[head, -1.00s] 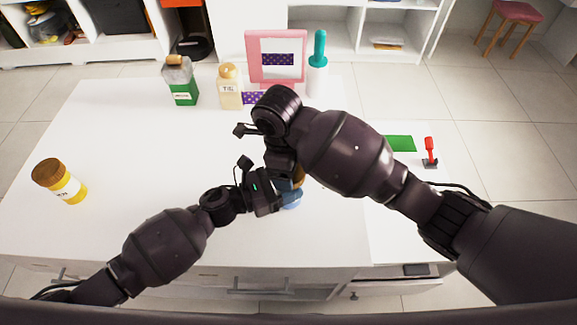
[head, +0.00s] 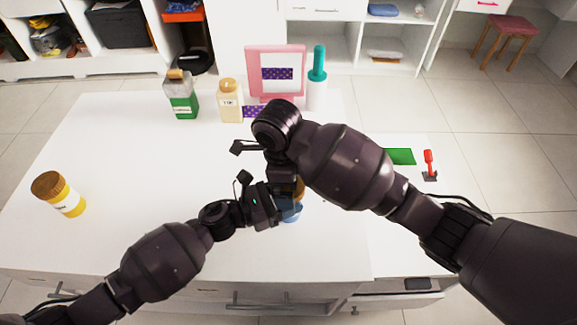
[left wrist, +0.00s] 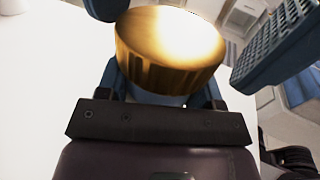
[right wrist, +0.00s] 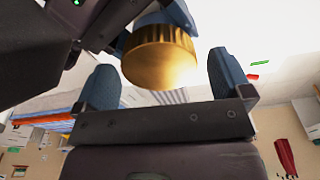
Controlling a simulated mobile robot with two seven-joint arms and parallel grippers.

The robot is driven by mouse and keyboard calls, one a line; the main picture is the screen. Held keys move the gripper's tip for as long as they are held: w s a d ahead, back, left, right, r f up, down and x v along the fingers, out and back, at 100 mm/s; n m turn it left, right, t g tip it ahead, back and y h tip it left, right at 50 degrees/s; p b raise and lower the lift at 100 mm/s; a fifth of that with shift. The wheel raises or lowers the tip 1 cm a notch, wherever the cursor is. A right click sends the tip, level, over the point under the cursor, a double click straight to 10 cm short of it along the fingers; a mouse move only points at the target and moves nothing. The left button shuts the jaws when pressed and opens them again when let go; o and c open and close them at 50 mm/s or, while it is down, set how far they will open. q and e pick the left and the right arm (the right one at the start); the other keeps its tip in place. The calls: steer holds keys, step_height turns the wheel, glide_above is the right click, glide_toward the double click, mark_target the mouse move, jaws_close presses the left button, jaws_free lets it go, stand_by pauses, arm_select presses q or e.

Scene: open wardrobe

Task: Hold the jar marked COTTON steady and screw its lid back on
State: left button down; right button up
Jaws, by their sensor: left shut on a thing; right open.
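A jar (head: 291,213), light blue in the head view, has a gold-brown lid (head: 299,190) at its top. My left gripper (left wrist: 160,94) is shut on the jar just below the lid (left wrist: 170,45). My right gripper (right wrist: 166,78) is open above the jar, its two blue fingers apart with the lid (right wrist: 160,55) between and just beyond their tips. I cannot tell whether the fingers touch the lid or how far it is screwed on. The jar's label and most of its body are hidden by my grippers.
The table's left middle is clear.

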steer(key=n, duration=0.3)
steer(key=r+n, duration=0.1)
steer(key=n, duration=0.1)
steer(key=shift+w+n, duration=0.1)
steer(key=shift+n, duration=0.3)
steer(key=n, duration=0.4)
steer(key=r+n, duration=0.1)
steer(key=shift+n+y, duration=0.3)
steer(key=shift+n, duration=0.1)
steer(key=n, duration=0.6)
steer(key=shift+w+r, duration=0.1)
steer(key=shift+r, duration=0.3)
steer(key=n, duration=0.3)
steer(key=r+n, duration=0.1)
steer(key=n, duration=0.7)
steer(key=shift+r+n, duration=0.35)
steer(key=shift+n, duration=0.05)
steer(key=n, duration=0.4)
steer(key=r+n, duration=0.1)
steer(key=shift+n+y, duration=0.3)
steer(key=shift+n, duration=0.1)
steer(key=n, duration=0.5)
steer(key=shift+r+n+t, duration=0.3)
steer(key=shift+r+n, duration=0.05)
steer(key=shift+n, duration=0.05)
steer(key=n, duration=0.5)
steer(key=shift+s+d+r, duration=0.1)
steer(key=shift+s+r, duration=0.15)
steer(key=shift+r, duration=0.15)
